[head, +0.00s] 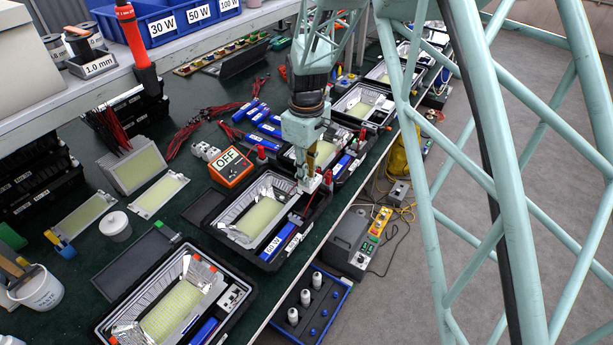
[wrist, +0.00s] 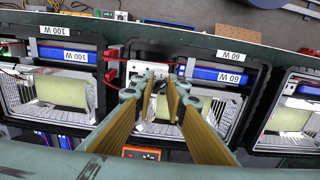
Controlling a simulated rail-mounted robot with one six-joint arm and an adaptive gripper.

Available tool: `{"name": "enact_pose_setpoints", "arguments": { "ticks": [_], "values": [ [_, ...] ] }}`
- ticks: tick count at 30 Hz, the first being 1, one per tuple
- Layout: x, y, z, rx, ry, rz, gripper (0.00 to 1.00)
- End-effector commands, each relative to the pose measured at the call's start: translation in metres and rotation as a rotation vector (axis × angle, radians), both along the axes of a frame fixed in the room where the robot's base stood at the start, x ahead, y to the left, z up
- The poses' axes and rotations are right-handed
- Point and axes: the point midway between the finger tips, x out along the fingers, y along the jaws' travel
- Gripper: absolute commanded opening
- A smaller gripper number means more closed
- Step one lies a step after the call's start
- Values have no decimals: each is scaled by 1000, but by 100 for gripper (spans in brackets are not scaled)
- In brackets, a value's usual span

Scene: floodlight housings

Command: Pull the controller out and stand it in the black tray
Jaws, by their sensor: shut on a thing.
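My gripper (head: 309,176) is shut on the controller, a small white block (head: 310,184), at the far end of a black floodlight housing (head: 207,222). In the wrist view the fingers (wrist: 166,84) reach down at the left end of the 60 W housing, and the white controller (wrist: 135,67) shows partly behind them. A blue driver (wrist: 218,74) lies beside it. I cannot tell whether the controller is still seated. Black trays (head: 36,178) stand at the left of the bench; which one the task means is unclear.
More open housings line the bench edge, one nearer (head: 180,300) and others farther off. An orange OFF box (head: 232,166) stands left of my gripper. Red leads (wrist: 112,55) run close to the fingers. A blue floor tray (head: 312,305) holds white cylinders.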

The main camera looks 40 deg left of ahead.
Motion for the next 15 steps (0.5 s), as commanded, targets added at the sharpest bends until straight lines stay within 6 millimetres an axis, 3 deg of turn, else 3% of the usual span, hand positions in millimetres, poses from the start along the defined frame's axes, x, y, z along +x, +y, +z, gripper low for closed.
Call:
{"name": "enact_pose_setpoints", "arguments": {
  "ticks": [15],
  "values": [
    [0, 0, 20, 1, -1, 0, 3]
  ]
}}
